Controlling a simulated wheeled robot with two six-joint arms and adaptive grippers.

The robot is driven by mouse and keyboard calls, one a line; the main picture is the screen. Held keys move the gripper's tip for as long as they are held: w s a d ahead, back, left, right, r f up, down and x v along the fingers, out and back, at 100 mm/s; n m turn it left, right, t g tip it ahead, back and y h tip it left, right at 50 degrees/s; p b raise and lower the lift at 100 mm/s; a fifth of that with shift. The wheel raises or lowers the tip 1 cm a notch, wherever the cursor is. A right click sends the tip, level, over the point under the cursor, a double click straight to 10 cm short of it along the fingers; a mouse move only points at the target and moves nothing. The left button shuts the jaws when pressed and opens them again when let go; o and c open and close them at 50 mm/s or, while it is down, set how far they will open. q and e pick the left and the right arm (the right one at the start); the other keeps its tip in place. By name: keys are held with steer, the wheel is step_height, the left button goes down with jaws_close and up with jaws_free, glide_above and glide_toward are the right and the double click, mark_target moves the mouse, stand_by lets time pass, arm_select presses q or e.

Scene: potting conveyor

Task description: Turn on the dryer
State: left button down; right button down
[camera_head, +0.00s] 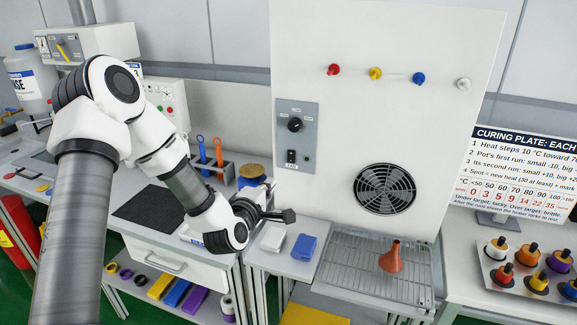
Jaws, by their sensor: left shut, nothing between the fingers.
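The dryer (340,75) is a tall white panel with a round black fan grille (385,190) low on its front. A grey control plate (312,115) on its left side carries a black knob (295,125) and a small black switch (291,157). The switch's position is too small to tell. A small dark lamp sits beside it. My left gripper (290,216) is shut and empty, below the control plate and apart from it. It is above the bench near the white and blue blocks. My right gripper is not in view.
A wire rack tray (340,275) with an orange-brown funnel (391,258) lies before the grille. A white block (273,239) and a blue block (304,247) lie below my left gripper. Coloured knobs (376,73) line the panel top.

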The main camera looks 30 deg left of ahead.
mark_target(291, 161)
arm_select(q)
steer(key=shift+w, duration=0.15)
steer(key=p+x, duration=0.4)
steer(key=x, duration=0.9)
steer(key=shift+p, duration=0.35)
steer(key=shift+w+f, duration=0.2)
steer(key=shift+w, duration=0.25)
